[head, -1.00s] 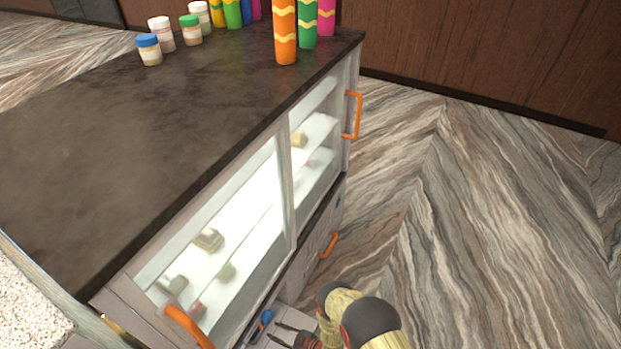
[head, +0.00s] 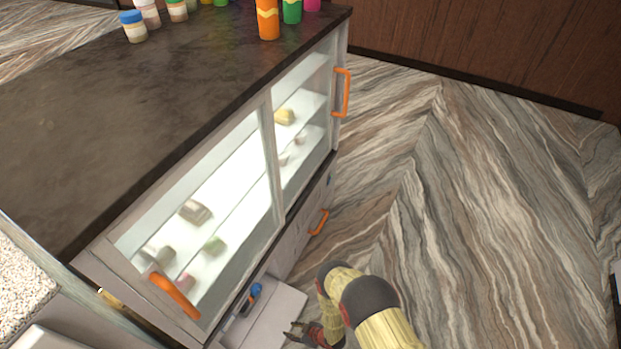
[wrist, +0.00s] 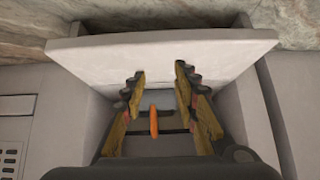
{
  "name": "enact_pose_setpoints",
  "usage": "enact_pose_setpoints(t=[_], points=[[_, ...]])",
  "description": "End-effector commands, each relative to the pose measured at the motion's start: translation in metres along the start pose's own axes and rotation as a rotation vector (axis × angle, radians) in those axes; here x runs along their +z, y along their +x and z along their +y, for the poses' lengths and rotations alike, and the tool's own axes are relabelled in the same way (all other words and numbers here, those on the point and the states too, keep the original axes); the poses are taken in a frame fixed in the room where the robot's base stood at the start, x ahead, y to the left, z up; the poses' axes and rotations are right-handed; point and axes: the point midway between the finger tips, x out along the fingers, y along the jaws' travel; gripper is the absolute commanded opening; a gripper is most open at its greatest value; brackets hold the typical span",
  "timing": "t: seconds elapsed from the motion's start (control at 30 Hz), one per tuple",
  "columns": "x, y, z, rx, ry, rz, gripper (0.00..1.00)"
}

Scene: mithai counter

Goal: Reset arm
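My gripper (head: 297,332) is low at the bottom of the head view, in front of the display counter. The wrist view shows my gripper (wrist: 160,74) with its two fingers spread apart and nothing held between the tips. A short orange bar (wrist: 154,121) shows between the fingers, lower in that view; I cannot tell what it belongs to. A pale, flat panel (wrist: 160,50) lies beyond the fingertips. My arm's yellow and dark links show in the head view at the lower middle.
The counter (head: 150,120) has glass doors with sweets inside and an orange door handle (head: 343,93). A pale open drawer or compartment (head: 285,312) juts out low, with a blue item (head: 250,298) by it. Marbled floor (head: 480,200) is clear to the right.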

Motion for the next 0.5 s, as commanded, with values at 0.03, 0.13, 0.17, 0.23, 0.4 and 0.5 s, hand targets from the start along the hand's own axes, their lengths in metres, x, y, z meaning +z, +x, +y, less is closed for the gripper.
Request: enact_pose_setpoints(t=[0.03,0.13,0.17,0.23,0.4,0.5], points=[[0.016,-0.004,-0.005,-0.007,0.02,-0.055,0.3],[0.043,-0.016,-0.009,-0.014,0.062,-0.185,0.3],[0.05,-0.021,-0.008,-0.014,0.075,-0.226,0.3],[0.057,-0.034,-0.001,-0.009,0.105,-0.321,0.3],[0.045,-0.08,0.033,0.025,0.191,-0.536,0.3],[0.024,-0.113,0.055,0.051,0.242,-0.634,0.3]])
